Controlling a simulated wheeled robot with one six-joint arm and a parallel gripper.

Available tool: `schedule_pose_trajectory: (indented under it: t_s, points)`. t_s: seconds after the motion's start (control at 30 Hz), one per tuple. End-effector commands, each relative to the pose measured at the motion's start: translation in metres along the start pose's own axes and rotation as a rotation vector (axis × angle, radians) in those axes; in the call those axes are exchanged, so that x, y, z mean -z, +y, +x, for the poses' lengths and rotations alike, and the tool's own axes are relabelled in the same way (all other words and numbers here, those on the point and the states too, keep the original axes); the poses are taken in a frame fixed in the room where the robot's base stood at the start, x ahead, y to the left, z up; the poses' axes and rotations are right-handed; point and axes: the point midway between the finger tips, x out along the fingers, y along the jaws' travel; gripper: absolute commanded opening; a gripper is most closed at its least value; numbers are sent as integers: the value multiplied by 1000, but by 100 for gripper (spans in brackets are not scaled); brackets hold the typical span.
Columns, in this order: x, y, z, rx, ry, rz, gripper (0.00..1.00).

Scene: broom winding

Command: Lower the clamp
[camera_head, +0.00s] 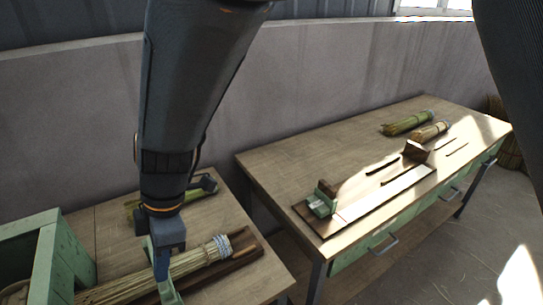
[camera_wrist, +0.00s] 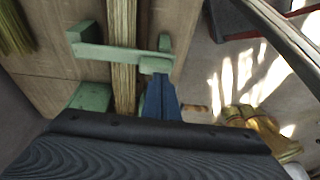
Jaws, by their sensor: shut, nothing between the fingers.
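A straw broom bundle (camera_head: 190,262) with a pale blue binding near one end lies on the left workbench. It also shows in the wrist view (camera_wrist: 123,25). The green clamp (camera_wrist: 110,52) has a bar crossing over the straw in the wrist view. I cannot tell whether the bar touches the straw. Part of the clamp shows at the bottom of the head view (camera_head: 172,294). My gripper (camera_head: 162,276) is shut and empty, pointing down beside the clamp. In the wrist view its blue fingers (camera_wrist: 160,82) are at the bar's right end, apparently touching or very close.
A green crate (camera_head: 45,262) stands at the left. Another straw bundle (camera_wrist: 14,28) lies beside the clamp. The right workbench (camera_head: 270,170) holds a green fixture (camera_head: 321,203), a wooden block (camera_head: 416,151) and two bundles (camera_head: 405,123). A grey wall (camera_head: 290,70) stands behind the benches.

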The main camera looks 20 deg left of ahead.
Motion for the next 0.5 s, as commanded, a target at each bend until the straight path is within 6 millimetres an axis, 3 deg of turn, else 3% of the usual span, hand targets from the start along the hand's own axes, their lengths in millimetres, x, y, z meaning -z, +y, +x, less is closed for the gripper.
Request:
schedule_pose_trajectory:
  t_s: [0.1, 0.5]
  points:
    - [7, 1, -29, -10, 2, 2, 0]
    - [4, -6, -103, -11, 3, 2, 0]
